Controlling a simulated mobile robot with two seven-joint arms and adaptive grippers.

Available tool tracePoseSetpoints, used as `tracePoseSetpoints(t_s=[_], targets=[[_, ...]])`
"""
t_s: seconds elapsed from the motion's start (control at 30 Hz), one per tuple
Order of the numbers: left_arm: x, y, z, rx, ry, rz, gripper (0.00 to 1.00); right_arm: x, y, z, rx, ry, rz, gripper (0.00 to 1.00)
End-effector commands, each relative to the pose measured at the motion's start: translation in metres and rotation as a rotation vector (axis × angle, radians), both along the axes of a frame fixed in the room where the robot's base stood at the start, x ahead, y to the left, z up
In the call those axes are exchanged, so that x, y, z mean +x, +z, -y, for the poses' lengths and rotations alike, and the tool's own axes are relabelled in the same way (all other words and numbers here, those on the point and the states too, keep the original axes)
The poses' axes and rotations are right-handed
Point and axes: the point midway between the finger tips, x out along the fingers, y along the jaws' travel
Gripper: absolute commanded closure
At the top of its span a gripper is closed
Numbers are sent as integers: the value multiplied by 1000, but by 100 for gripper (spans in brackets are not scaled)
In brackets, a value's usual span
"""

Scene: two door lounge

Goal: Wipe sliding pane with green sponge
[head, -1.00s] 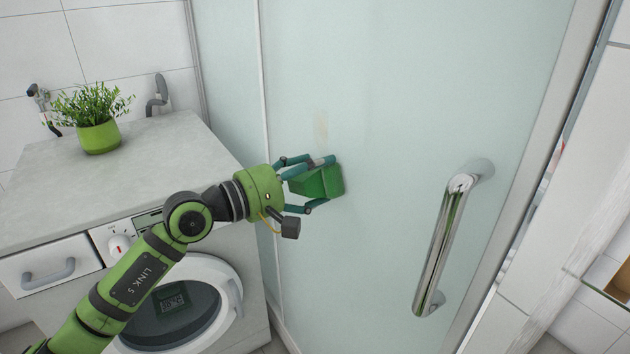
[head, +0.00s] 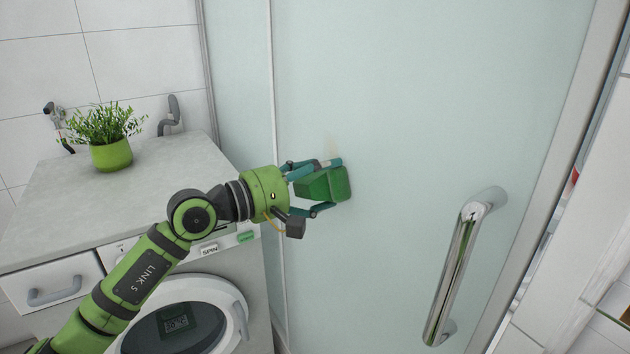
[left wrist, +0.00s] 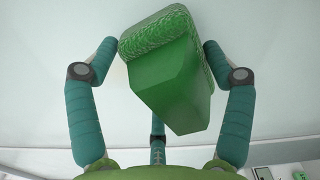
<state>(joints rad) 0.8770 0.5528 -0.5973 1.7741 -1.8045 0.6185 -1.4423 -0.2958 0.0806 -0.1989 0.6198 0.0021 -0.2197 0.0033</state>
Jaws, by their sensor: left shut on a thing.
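The green sponge (head: 325,183), with a block-shaped back, is held in my left gripper (head: 329,186). The gripper is shut on it, with fingers on both sides. The sponge appears to be against the frosted sliding pane (head: 420,110), though exact contact is hard to see. In the left wrist view the sponge (left wrist: 170,85) sits between the fingers, its textured pad towards the pane. A faint tan smudge (head: 330,144) shows on the pane just above the sponge. The pane's area behind the sponge is hidden. My right gripper is not in view.
A chrome bar handle (head: 458,265) juts from the pane to the right of the sponge. At left, a washing machine (head: 235,268) stands under a grey counter (head: 60,215) with a potted plant (head: 112,154). The pane's upper middle is clear.

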Motion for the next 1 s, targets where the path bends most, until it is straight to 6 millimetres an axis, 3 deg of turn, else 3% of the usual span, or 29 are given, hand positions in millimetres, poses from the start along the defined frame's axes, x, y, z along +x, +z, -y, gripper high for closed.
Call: tracePoseSetpoints(t_s=[0.03,0.33,0.57,1.0], targets=[[0,11,1,-12,0,13,51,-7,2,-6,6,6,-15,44],[-2,41,0,-15,-1,18,51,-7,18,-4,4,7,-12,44],[-3,49,0,-15,-2,18,51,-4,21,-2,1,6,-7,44],[-4,82,-2,-14,-3,18,51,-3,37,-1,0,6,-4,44]])
